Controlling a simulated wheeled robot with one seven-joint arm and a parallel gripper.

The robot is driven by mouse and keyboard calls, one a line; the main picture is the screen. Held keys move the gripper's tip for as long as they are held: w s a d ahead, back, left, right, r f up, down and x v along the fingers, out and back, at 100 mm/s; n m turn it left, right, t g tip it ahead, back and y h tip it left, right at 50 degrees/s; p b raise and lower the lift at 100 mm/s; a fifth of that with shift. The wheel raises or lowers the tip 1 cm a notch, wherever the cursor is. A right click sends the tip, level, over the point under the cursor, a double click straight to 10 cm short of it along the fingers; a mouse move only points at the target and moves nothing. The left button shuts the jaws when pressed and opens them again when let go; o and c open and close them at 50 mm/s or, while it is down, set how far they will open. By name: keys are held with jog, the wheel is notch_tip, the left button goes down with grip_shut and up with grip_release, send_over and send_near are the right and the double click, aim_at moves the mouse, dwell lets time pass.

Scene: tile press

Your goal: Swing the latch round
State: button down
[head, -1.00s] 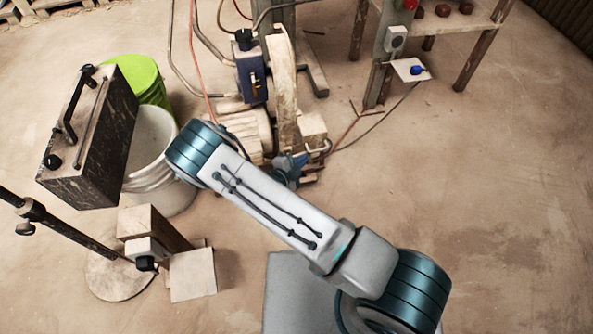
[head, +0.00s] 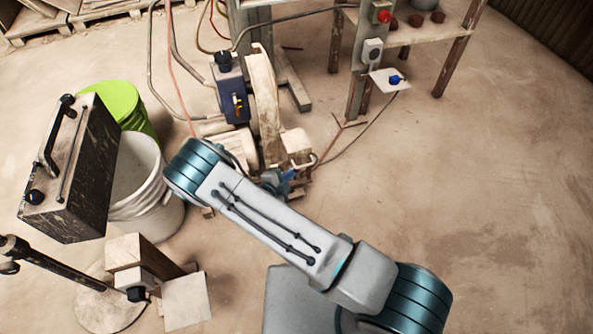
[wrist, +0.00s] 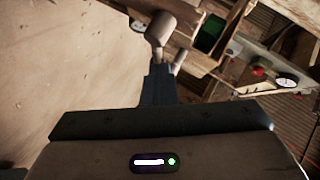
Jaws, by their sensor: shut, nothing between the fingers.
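My gripper (wrist: 158,70) points away from the wrist camera, its dark fingers together and empty. A pale, rounded cylinder (wrist: 160,28) shows just beyond the fingertips; I cannot tell whether they touch it. A smaller pale peg (wrist: 179,61) is close by on the right. I cannot make out for certain which part is the latch. In the head view my arm crosses the middle, and my gripper cannot be made out there.
A dark box with a handle (head: 88,160) stands at left, by a white bucket (head: 150,212) and a green bucket (head: 127,103). The machine with a dark blue box (head: 232,92) stands behind my arm. A red button (head: 381,14) is beyond. Floor at right is clear.

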jog(key=shift+w+a+f, duration=0.1)
jog(key=shift+w+f, duration=0.1)
jog(key=shift+w, duration=0.05)
jog(key=shift+r, duration=0.15)
jog(key=shift+s+d+r+p, duration=0.15)
jog(key=shift+r+p, duration=0.4)
jog(key=shift+p, duration=0.05)
jog(key=shift+s+d+r+p, duration=0.1)
jog(key=shift+r+p, duration=0.4)
jog(key=shift+p, duration=0.1)
jog(key=d+r+p+v, duration=0.1)
jog(key=p+v, duration=0.3)
jog(key=v, duration=0.8)
jog(key=shift+s+d, duration=0.35)
jog(key=shift+d, duration=0.25)
